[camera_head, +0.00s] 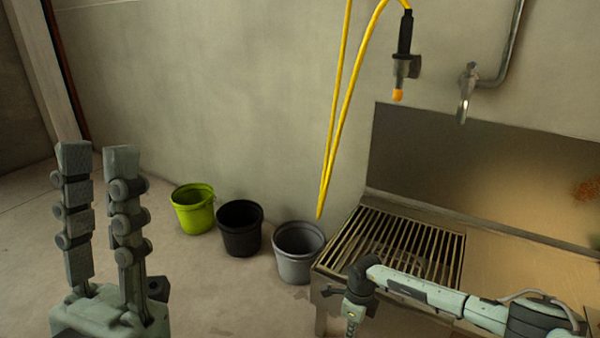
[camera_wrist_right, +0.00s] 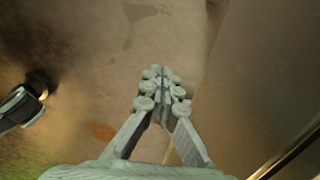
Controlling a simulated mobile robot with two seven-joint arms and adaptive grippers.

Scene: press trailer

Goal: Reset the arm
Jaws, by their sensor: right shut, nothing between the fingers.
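My left gripper (camera_head: 96,155) stands at the left of the head view, fingers pointing up and clearly apart, with nothing between them. My right arm (camera_head: 430,293) comes in from the lower right of the head view, across the front of the sink unit. It bends down at its left end near the bottom edge, and its fingers cannot be made out there. In the right wrist view my right gripper (camera_wrist_right: 162,75) is shut, its fingertips together and empty, over a brownish floor.
A metal sink unit with a slatted grate (camera_head: 385,240) stands at the right. Green (camera_head: 193,212), black (camera_head: 240,232) and grey (camera_head: 298,255) buckets stand along the wall. A yellow hose (camera_head: 333,140) and a tap (camera_head: 466,95) hang above. Floor before the buckets is clear.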

